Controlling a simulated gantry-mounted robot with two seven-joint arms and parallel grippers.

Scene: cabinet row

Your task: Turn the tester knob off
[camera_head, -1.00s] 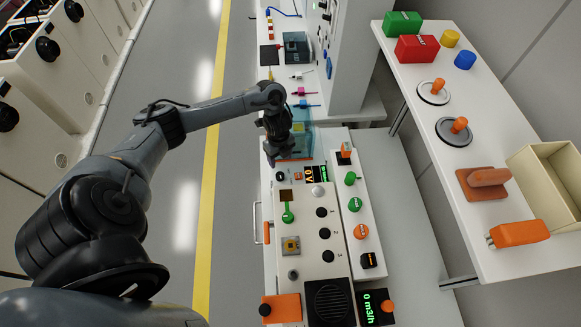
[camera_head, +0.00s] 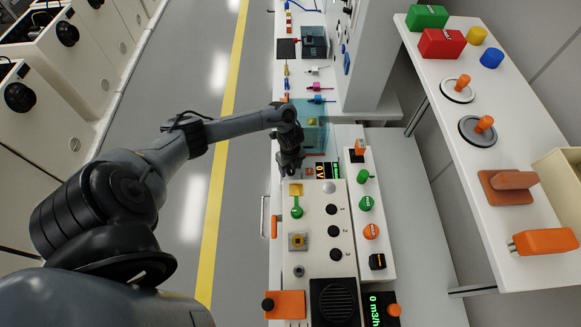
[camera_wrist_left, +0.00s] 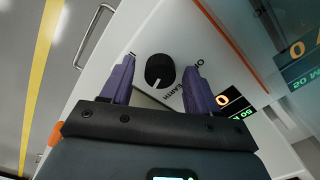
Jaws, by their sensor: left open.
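The tester knob (camera_wrist_left: 160,69) is round and black with a white pointer mark, on a pale panel in the left wrist view. Its mark points down and slightly left. In the head view, my left gripper (camera_head: 290,168) is over the panel beside the 0 V display (camera_head: 322,170) and hides the knob. My right gripper is not in view.
A translucent blue cover (camera_head: 314,116) stands just behind the gripper. Green and orange knobs (camera_head: 366,203) and black sockets (camera_head: 333,231) crowd the panels in front. A white shelf (camera_head: 470,170) stands right; the floor aisle left is clear.

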